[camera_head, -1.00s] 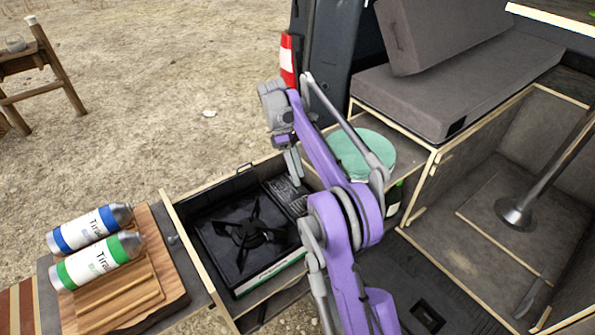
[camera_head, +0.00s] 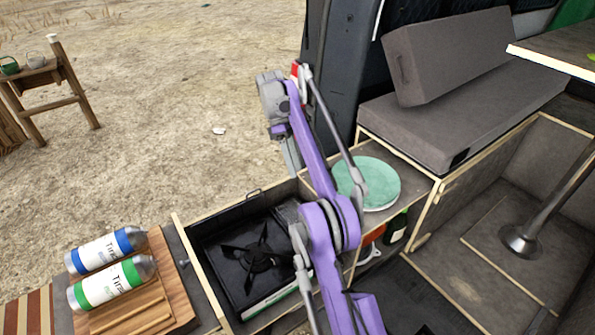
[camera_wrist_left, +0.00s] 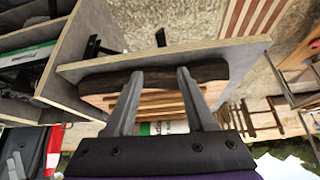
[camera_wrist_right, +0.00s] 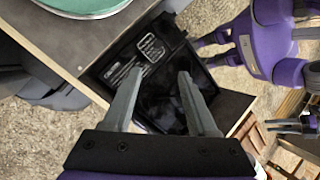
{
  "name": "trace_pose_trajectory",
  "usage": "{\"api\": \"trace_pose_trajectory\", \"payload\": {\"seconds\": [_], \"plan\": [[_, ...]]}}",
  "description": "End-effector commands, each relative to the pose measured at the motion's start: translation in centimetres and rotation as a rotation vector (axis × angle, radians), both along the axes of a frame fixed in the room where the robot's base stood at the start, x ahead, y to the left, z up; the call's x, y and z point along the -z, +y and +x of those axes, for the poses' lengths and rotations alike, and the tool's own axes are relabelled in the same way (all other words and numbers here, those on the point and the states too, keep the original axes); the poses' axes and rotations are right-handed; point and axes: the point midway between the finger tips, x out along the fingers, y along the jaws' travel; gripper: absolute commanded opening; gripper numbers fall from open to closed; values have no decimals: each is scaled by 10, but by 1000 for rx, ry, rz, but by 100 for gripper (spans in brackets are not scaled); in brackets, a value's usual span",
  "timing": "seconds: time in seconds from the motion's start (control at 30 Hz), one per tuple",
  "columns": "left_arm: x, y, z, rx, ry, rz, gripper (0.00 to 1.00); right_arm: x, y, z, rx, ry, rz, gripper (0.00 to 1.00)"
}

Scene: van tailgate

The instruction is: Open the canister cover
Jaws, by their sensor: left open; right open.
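The black stove (camera_head: 235,262) sits in an open drawer. Its canister cover (camera_head: 288,212), a dark panel at the burner's right, looks shut and is partly hidden by my right arm. The cover's printed label also shows in the right wrist view (camera_wrist_right: 122,70). My right gripper (camera_head: 291,160) is open and empty, pointing down above the cover end of the stove, apart from it as far as I can tell. In the left wrist view, my left gripper (camera_wrist_left: 160,73) is open and empty near the wooden board; it is outside the head view.
Two gas canisters, blue-banded (camera_head: 105,250) and green-banded (camera_head: 112,283), lie on the wooden board (camera_head: 172,290) left of the stove. A round green-topped item (camera_head: 375,182) stands on the shelf at the right.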

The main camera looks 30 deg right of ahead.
Motion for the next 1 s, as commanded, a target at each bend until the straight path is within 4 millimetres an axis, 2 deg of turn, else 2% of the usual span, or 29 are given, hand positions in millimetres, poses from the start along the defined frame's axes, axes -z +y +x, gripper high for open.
{"api": "trace_pose_trajectory", "payload": {"seconds": [0.57,0.77,1.0], "plan": [[1,0,-1,0,2,0,55,-1,2,-1,6,-8,-6,59],[1,0,-1,0,2,0,55,-19,19,-8,68,-114,-56,59],[2,0,-1,0,2,0,55,-37,54,-40,212,-324,-120,59]]}}
